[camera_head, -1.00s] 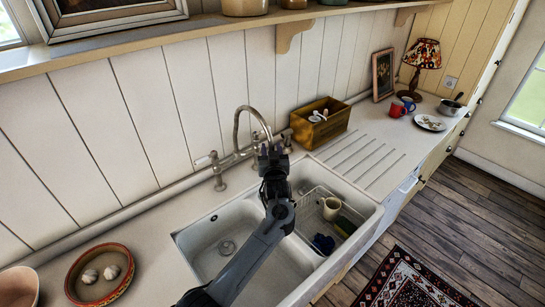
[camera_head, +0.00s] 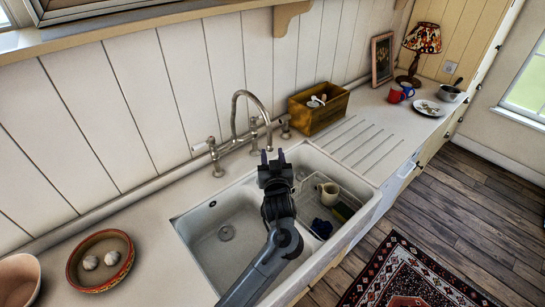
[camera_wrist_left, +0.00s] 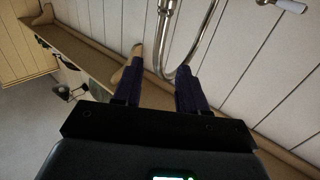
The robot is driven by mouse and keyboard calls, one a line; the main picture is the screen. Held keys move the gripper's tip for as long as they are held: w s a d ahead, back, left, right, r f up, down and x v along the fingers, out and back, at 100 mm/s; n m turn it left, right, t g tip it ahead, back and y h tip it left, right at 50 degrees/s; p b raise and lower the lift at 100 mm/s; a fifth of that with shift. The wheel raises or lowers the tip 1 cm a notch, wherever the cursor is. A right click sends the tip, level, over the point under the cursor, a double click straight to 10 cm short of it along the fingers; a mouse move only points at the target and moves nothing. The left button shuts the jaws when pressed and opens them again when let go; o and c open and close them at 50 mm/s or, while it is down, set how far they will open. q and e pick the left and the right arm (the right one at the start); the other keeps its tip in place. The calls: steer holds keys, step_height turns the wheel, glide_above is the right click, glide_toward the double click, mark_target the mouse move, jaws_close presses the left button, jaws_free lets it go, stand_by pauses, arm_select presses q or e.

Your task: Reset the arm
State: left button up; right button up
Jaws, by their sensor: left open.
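My left arm (camera_head: 278,245) comes in from the bottom of the head view and reaches over the double sink. Its gripper (camera_head: 273,156) is above the sink's back edge, just in front of the tap, with its two fingers apart and nothing between them. In the left wrist view the open fingers (camera_wrist_left: 158,88) point toward the wall, with the curved tap spout (camera_wrist_left: 176,40) beyond them. Whether the gripper touches the tap cannot be told. My right gripper is in neither view.
The white sink (camera_head: 207,262) holds a wire rack with a cream mug (camera_head: 329,194) and a blue item. The tap (camera_head: 236,112) and wooden box (camera_head: 319,107) stand behind. A bowl with garlic (camera_head: 76,266) is at left. A lamp (camera_head: 421,45) and red mug (camera_head: 395,96) are at right.

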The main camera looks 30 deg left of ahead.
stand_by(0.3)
arm_select(q)
steer(key=s+a+f+m+g+h, duration=0.1)
steer(key=s+f, duration=0.5)
steer(key=f, duration=0.4)
steer(key=s+a+f+m+g+h, duration=0.1)
steer(key=s+a+f, duration=0.1)
steer(key=s+f, duration=0.55)
steer(key=s+d+f+m+g+h, duration=0.2)
steer(key=s+f+h, duration=0.15)
steer(key=s, duration=0.45)
steer(key=s+d+f+m+g+h, duration=0.2)
steer(key=s+d+f, duration=0.1)
steer(key=s+f, duration=0.3)
steer(key=s+d+r+m+g+h, duration=0.1)
steer(key=s+d+r+g, duration=0.15)
steer(key=s, duration=0.25)
steer(key=s+d+r+m+g+h+p, duration=0.1)
steer(key=s+r, duration=0.2)
steer(key=s, duration=0.1)
steer(key=s+d+r+m+g+h, duration=0.1)
steer(key=s+d+r+g, duration=0.15)
steer(key=s, duration=0.25)
step_height(320, 180, up, 18)
steer(key=p, duration=1.7)
steer(key=shift+a+f+t+p, duration=0.25)
steer(key=shift+a+t+p, duration=0.05)
